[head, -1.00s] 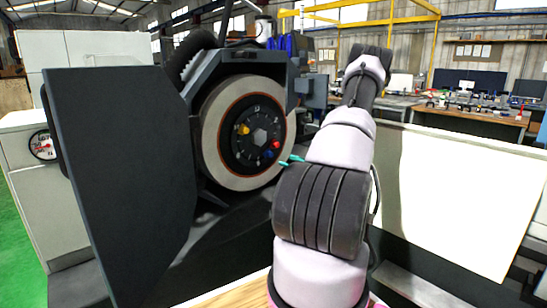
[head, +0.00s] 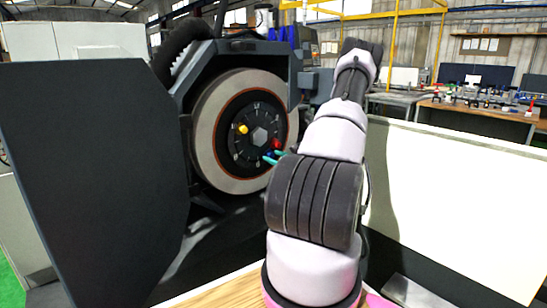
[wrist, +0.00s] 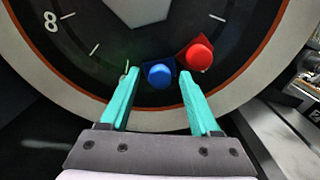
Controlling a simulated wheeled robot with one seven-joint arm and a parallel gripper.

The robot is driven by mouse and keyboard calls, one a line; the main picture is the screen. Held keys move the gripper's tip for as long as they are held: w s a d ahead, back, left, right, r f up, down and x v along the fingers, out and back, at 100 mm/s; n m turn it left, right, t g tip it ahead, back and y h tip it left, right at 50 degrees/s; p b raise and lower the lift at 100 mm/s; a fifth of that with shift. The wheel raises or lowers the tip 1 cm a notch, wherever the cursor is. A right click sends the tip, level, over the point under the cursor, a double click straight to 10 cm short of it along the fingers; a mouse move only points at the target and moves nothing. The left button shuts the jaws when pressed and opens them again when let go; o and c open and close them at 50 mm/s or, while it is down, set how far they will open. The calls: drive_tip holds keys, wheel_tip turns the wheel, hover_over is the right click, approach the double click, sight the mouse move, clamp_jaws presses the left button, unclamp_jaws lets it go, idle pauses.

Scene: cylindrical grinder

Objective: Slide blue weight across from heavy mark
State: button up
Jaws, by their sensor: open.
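The blue weight (wrist: 159,73) is a round knob on the dark dial of the grinding wheel (head: 205,137). The red weight (wrist: 197,57) sits close to its right, and a yellow weight (head: 242,128) is on the dial's upper left. My gripper (wrist: 157,76) has teal fingers, open, with one tip on each side of the blue weight; the right tip lies between blue and red. I cannot tell whether the fingers touch it. In the head view, the gripper partly covers the blue weight (head: 276,153). I cannot make out a heavy mark.
A dark guard panel (head: 100,170) stands left of the wheel. A pale panel (head: 440,200) runs along the right. Workbenches (head: 478,118) stand far behind.

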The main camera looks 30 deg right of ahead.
clamp_jaws()
idle(1.4)
